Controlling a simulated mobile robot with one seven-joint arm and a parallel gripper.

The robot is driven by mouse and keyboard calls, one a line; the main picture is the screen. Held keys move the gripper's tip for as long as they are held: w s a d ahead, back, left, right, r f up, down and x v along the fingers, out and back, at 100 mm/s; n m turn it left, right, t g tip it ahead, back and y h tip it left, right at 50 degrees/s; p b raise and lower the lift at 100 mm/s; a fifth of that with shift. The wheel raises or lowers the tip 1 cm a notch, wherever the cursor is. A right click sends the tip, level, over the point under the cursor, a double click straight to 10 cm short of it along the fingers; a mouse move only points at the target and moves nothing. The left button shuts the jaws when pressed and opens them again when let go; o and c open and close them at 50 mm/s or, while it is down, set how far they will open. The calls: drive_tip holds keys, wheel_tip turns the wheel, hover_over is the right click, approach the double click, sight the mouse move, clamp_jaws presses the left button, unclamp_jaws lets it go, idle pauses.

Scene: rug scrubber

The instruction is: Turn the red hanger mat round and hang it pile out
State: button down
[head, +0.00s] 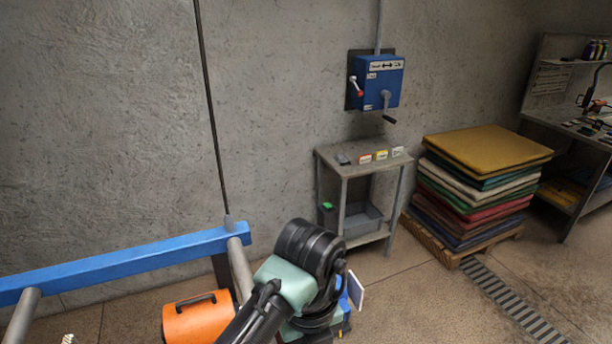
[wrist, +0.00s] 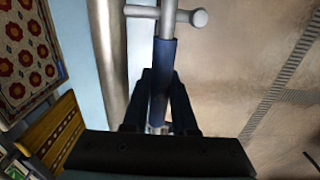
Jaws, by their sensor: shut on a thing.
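In the wrist view, my gripper (wrist: 160,105) is shut on a dark blue sleeve of a metal handle (wrist: 162,70). The handle has a silver shaft and a crossbar ending in a round knob. A red patterned mat (wrist: 30,50) with flower-like motifs shows at the upper left of the wrist view, apart from my gripper and cut off by the frame. I cannot tell if it is the hanger mat or how it is held. In the head view, my own arm hides my fingers and the handle.
A blue rail (head: 110,268) and an orange case (head: 197,319) are at lower left. A blue wall box (head: 379,83) with a crank hangs above a small grey stand (head: 343,168). Stacked mats (head: 478,185) stand on a pallet at right. A yellow striped mat (wrist: 62,130) shows in the wrist view.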

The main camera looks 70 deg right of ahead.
drive_tip(key=shift+r, duration=0.1)
drive_tip(key=c, duration=0.6)
unclamp_jaws()
wheel_tip(320, 180, up, 13)
drive_tip(key=shift+d+f+b, duration=0.1)
drive_tip(key=shift+b, duration=0.55)
